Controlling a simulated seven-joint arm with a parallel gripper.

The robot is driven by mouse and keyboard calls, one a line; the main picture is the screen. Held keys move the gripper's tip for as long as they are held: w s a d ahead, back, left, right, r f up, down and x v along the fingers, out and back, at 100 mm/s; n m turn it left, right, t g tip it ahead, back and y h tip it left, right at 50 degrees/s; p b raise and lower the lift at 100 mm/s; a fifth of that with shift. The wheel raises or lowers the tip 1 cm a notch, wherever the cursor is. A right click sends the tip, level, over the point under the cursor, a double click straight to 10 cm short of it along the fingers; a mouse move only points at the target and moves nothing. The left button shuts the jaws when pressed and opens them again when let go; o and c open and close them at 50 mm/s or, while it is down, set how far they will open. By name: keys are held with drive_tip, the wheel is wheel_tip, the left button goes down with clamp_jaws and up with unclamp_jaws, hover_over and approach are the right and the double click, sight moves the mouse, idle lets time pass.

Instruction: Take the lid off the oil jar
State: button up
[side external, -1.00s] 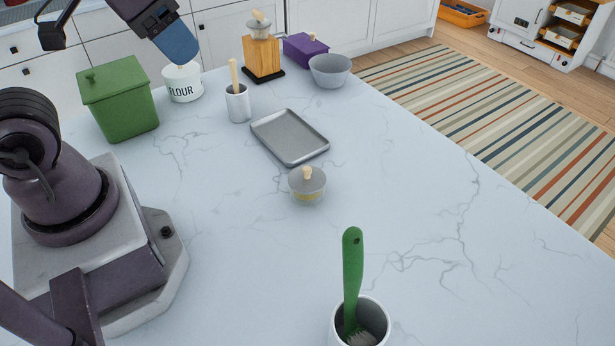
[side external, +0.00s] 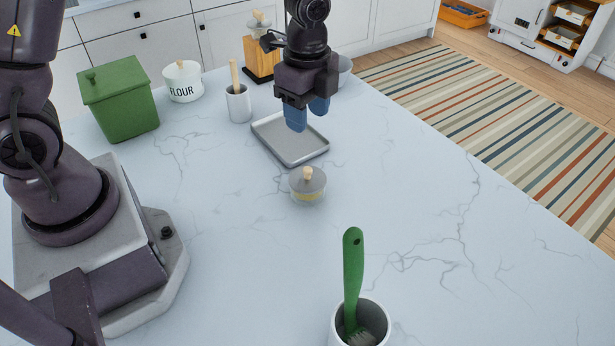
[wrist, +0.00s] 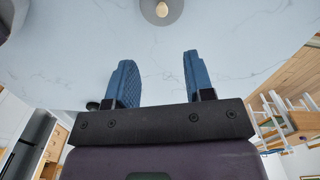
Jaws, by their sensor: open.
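A small glass jar (side external: 306,196) with yellowish contents stands upright on the marble counter. It carries a grey lid (side external: 314,184) with a light wooden knob (side external: 308,173). In the wrist view the lid (wrist: 174,15) shows at the top edge, with its knob (wrist: 161,9) beyond the fingers. My gripper (side external: 307,120) hangs above the tray, behind and higher than the jar, with its blue fingers pointing down. The fingers also show in the wrist view (wrist: 158,75), spread apart with nothing between them. My gripper is apart from the lid.
A grey tray (side external: 283,151) lies behind the jar. A white cup with a green brush (side external: 353,270) stands at the front. A green bin (side external: 120,103), a flour pot (side external: 184,84), a utensil cup (side external: 239,105) and a wooden block (side external: 259,62) stand behind. The counter right of the jar is clear.

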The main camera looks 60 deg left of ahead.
hover_over(308, 169)
drive_tip(key=shift+m, duration=0.3)
drive_tip(key=f, duration=0.7)
drive_tip(key=shift+s, duration=0.2)
drive_tip(key=shift+w+f, duration=0.2)
drive_tip(key=shift+f, duration=2.8)
drive_tip(key=shift+c, duration=0.2)
clamp_jaws()
